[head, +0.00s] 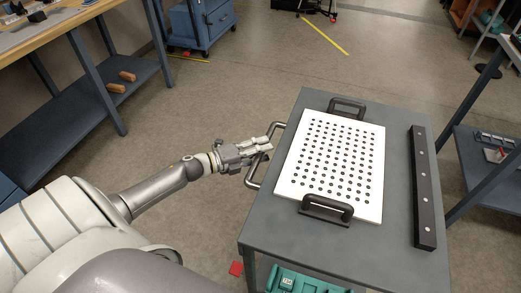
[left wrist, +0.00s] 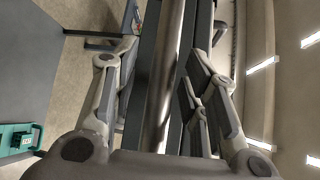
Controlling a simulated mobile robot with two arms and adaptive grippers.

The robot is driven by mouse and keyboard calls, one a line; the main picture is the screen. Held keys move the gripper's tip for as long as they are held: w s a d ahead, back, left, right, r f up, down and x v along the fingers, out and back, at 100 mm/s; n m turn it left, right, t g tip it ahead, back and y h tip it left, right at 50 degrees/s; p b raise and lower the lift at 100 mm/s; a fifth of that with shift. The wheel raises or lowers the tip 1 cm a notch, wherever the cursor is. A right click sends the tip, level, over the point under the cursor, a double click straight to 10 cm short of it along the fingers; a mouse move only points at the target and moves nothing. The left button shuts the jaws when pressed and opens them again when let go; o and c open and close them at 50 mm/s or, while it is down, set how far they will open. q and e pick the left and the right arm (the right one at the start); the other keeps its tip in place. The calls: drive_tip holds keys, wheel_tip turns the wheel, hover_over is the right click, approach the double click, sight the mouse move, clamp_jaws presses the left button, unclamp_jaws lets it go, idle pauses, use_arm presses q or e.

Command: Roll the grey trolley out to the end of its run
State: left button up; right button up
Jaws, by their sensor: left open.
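The grey trolley (head: 397,190) stands right of centre in the head view. Its push handle (head: 252,181) sticks out on its left side. My left gripper (head: 264,146) is at this handle, its fingers open. In the left wrist view the handle's bar (left wrist: 165,75) runs between the spread fingers (left wrist: 158,60), with gaps visible on both sides. A white plate with many holes (head: 374,165) and two dark handles lies on the trolley top. A long black bar (head: 422,185) lies along its right side. My right gripper is out of view.
A teal case (head: 300,281) sits low under the trolley top. A workbench (head: 90,30) stands at left, a blue cabinet on castors (head: 200,25) behind. Shelving (head: 485,165) stands close on the right. Floor beyond the trolley is clear.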

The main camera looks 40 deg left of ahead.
use_arm(q)
drive_tip(key=shift+s, duration=0.1)
drive_tip(key=v, duration=1.1)
drive_tip(key=shift+s+a, duration=0.25)
drive_tip(key=shift+s, duration=0.1)
idle(0.8)
